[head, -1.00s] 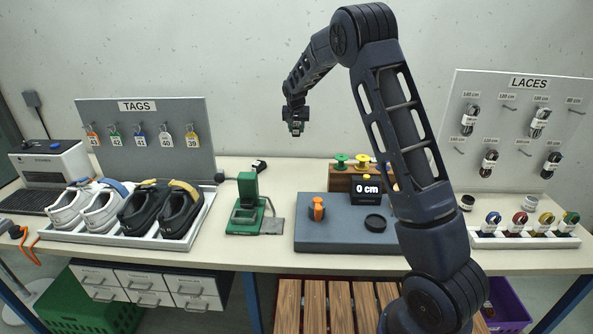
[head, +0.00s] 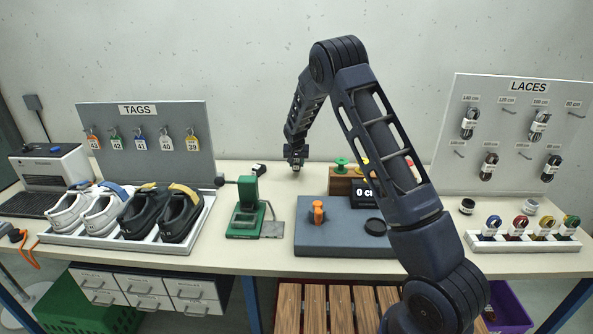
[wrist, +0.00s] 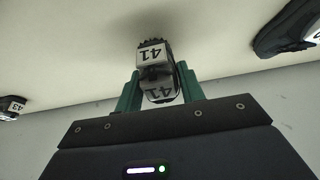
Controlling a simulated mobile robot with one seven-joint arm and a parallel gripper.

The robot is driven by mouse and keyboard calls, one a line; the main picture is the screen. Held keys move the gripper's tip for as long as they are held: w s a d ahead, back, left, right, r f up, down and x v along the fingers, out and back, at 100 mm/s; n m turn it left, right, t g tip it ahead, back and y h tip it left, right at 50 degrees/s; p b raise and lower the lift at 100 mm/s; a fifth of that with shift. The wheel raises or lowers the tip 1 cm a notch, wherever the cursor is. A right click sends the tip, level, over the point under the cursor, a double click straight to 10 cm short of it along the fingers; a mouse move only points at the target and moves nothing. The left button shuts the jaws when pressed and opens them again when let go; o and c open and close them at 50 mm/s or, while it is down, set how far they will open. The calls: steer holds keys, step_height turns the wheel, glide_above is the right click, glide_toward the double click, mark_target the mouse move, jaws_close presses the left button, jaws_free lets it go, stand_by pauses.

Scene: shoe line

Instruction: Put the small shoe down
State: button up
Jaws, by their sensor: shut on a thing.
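The small shoe (wrist: 152,54) is dark with white labels reading 41. It shows in the wrist view between the green fingers of my gripper (wrist: 158,74), which is shut on it. Another small dark shoe (wrist: 287,28) with a white label lies at the right of the wrist view. One labelled 43 (wrist: 12,107) is at its left edge.
The bench back edge and wall are close to my gripper. A small black shoe (head: 259,169) sits to the left. Bare bench lies between.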

steer(key=shift+f, duration=1.75)
steer(key=shift+f, duration=0.15)
steer(key=o, duration=1)
steer(key=shift+c, duration=0.2)
